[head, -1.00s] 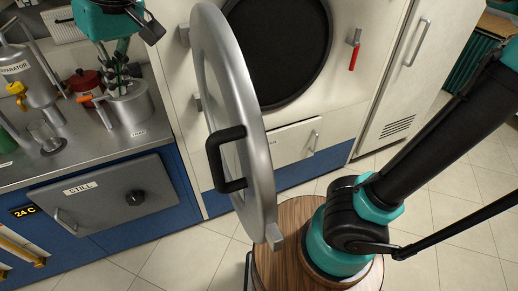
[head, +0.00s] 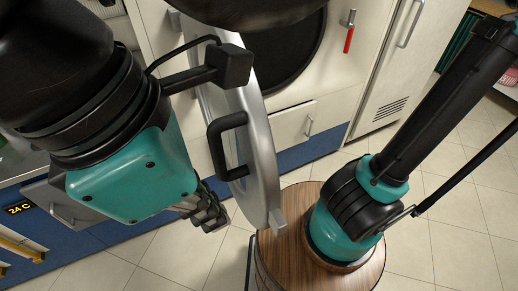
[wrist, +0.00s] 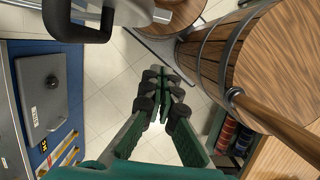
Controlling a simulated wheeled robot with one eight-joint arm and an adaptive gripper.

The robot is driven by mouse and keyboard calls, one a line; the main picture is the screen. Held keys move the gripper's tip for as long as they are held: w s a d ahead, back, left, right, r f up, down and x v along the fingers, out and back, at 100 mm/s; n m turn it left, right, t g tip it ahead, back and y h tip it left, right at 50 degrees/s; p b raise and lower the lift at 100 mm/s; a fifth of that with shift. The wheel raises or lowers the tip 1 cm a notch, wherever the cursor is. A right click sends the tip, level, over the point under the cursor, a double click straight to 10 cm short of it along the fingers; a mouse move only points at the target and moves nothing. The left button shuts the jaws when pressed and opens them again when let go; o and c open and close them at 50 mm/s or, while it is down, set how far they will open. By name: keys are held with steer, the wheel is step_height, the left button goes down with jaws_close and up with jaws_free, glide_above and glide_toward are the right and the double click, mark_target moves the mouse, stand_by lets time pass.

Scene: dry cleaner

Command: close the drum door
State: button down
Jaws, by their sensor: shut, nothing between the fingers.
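The round silver drum door (head: 262,150) stands swung wide open, nearly edge-on in the head view. Its black handle (head: 216,150) is on the face toward the left. The dark drum opening (head: 295,65) is uncovered behind it, partly hidden by my arm. My gripper (head: 207,213) is shut and empty, left of the door's lower part and below the handle, apparently apart from both. In the wrist view the shut fingertips (wrist: 163,95) point over the floor. The handle (wrist: 78,32) and part of the door (wrist: 145,10) show at the top there.
A red-handled latch (head: 349,34) is on the machine front, right of the opening. The still's grey door (wrist: 45,88) and blue cabinet are left. A wooden barrel (wrist: 205,52) stands right of my gripper in the wrist view. Tiled floor (wrist: 108,65) is clear between them.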

glide_toward(263, 224)
steer(key=s+a+f, duration=0.1)
steer(key=s+f, duration=0.1)
steer(key=s, duration=0.2)
steer(key=shift+w+d+f, duration=0.15)
steer(key=shift+w+d, duration=0.4)
steer(key=shift+d, duration=0.25)
steer(key=shift+w+d+f, duration=0.1)
steer(key=shift+w+d, duration=0.45)
steer(key=shift+d, duration=0.3)
